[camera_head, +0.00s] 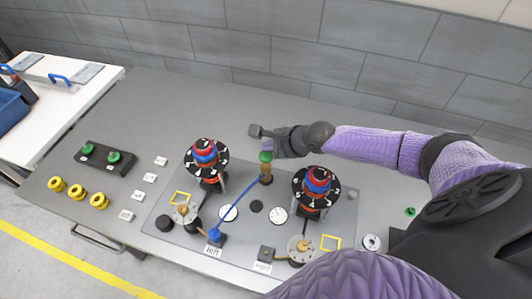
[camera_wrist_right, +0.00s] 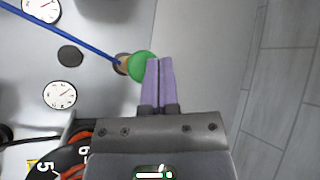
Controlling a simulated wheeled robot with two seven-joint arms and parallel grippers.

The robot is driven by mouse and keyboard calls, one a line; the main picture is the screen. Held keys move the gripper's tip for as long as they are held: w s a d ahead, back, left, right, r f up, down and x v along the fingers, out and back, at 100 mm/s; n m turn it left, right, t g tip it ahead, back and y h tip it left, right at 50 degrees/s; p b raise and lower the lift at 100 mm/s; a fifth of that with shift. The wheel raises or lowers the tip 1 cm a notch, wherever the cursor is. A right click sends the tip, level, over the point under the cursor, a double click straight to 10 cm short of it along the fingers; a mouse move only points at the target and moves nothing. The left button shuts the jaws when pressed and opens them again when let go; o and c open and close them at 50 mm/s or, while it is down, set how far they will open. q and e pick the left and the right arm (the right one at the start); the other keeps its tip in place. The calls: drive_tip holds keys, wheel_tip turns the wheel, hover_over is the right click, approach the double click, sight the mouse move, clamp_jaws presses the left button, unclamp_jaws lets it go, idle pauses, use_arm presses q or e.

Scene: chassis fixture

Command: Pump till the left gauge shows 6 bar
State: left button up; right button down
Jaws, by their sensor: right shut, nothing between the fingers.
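The pump (camera_head: 266,173) stands upright at the back of the grey fixture plate, with a green knob (camera_head: 265,157) on top. A blue hose (camera_head: 240,205) runs from it to the connector at the left label (camera_head: 214,252). The left gauge (camera_head: 228,212) and right gauge (camera_head: 279,214) are white dials; the left gauge's reading is too small to tell. My right gripper (camera_head: 270,148) is at the green knob. In the right wrist view its fingers (camera_wrist_right: 160,62) are shut and empty, right beside or over the green knob (camera_wrist_right: 140,67); contact is unclear. My left gripper is not seen.
Two black dial towers with red and blue tops, the left (camera_head: 207,157) and right (camera_head: 317,187), flank the pump. Yellow rings (camera_head: 77,191) and a black block with green knobs (camera_head: 106,157) lie at left. The table behind the plate is mostly clear.

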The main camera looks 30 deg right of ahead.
sight(267, 155)
idle(0.4)
drive_tip(key=shift+f, duration=0.45)
drive_tip(key=shift+f+b, duration=0.9)
drive_tip(key=shift+f, duration=0.4)
idle(0.9)
drive_tip(key=shift+r, duration=0.1)
drive_tip(key=shift+r+p, duration=1.6)
drive_tip(key=shift+p, duration=0.35)
drive_tip(key=shift+r, duration=0.1)
wheel_tip(267, 155, up, 5)
drive_tip(key=p, duration=0.5)
drive_tip(key=shift+p, duration=0.35)
